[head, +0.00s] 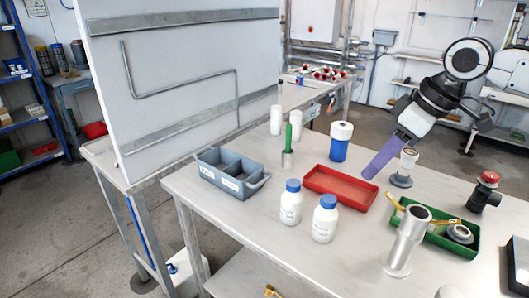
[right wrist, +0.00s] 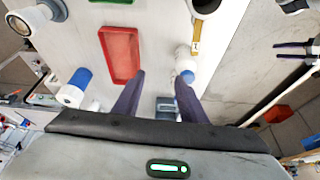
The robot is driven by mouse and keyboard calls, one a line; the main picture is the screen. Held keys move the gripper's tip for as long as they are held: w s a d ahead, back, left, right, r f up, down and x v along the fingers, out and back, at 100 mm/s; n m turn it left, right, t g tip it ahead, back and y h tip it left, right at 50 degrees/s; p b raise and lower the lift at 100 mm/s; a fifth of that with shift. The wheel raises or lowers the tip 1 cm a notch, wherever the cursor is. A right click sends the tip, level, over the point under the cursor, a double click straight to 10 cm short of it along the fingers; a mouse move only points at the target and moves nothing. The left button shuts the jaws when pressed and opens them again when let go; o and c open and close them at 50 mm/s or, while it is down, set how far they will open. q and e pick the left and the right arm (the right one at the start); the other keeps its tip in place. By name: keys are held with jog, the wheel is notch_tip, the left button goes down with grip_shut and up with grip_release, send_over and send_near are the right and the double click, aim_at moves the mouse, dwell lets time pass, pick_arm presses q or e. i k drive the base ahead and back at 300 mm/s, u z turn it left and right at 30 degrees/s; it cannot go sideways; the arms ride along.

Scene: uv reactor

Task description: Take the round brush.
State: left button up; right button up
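A green upright rod in a grey cylinder (head: 288,146) stands on the table behind the grey bin; it may be the round brush, but its bristles do not show clearly. My right gripper (head: 369,172) hangs over the table by the red tray's back right corner, its purple fingers overlapping in the head view. In the right wrist view the two fingers (right wrist: 158,76) are apart with nothing held between them. The rod is not clear in that view. My left gripper is not in view.
The red tray (head: 338,199) is empty. Near it stand a blue jar (head: 339,150), two white bottles (head: 291,208), a grey bin (head: 213,180), a metal tube (head: 401,255) and a green tray (head: 437,238) with fittings. A white panel (head: 180,110) rises at the back left.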

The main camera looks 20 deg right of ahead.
aim_at(289, 127)
jog(key=i, duration=1)
